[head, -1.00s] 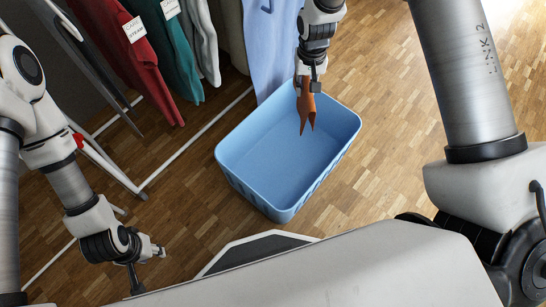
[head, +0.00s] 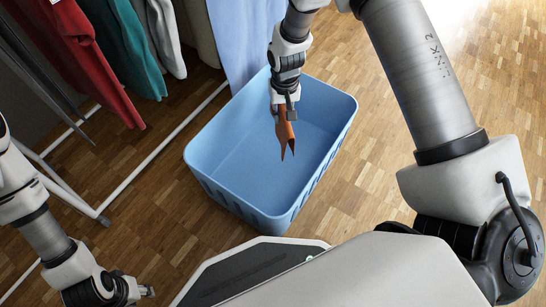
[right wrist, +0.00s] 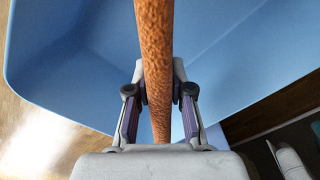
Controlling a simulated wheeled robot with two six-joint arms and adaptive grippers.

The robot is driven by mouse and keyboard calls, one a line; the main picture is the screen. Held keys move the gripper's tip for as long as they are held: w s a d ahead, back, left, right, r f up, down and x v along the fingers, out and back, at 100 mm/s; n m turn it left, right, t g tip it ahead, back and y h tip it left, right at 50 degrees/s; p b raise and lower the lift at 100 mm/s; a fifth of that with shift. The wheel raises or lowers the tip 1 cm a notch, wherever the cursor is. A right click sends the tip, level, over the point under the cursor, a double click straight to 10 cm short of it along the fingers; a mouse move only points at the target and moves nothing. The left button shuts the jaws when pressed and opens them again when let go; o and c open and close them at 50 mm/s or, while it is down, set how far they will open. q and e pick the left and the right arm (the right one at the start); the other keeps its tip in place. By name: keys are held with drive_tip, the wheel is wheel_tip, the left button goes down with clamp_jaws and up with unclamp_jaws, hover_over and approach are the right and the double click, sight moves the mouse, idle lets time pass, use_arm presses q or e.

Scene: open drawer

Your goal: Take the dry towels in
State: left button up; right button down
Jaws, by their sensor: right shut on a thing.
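An orange-brown towel (head: 286,132) hangs from my right gripper (head: 286,103) over the open blue basket (head: 225,158). In the right wrist view the towel (right wrist: 155,60) runs as a narrow strip between the two fingers of my right gripper (right wrist: 158,105), which is shut on it. The basket (right wrist: 75,75) spreads beneath. The basket's visible inside looks empty. My left gripper (head: 140,291) is low at the bottom left of the head view, apart from the basket; its fingers are too small to read.
A white drying rack (head: 165,152) stands at the left. A red garment (head: 95,65), a teal one (head: 137,45), a grey one (head: 165,38) and a light blue cloth (head: 243,40) hang behind the basket. Wooden floor (head: 375,165) is clear to the basket's right.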

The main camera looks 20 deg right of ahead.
use_arm(q)
wheel_tip(320, 180, down, 2)
drive_tip(key=shift+f+b, duration=0.1)
drive_tip(key=shift+b, duration=0.4)
use_arm(e)
drive_tip(key=shift+f, duration=0.9)
drive_tip(key=c, duration=1)
unclamp_jaws()
drive_tip(key=shift+o, duration=0.2)
drive_tip(key=shift+r, duration=0.1)
wheel_tip(320, 180, up, 12)
drive_tip(key=shift+d+f, duration=0.1)
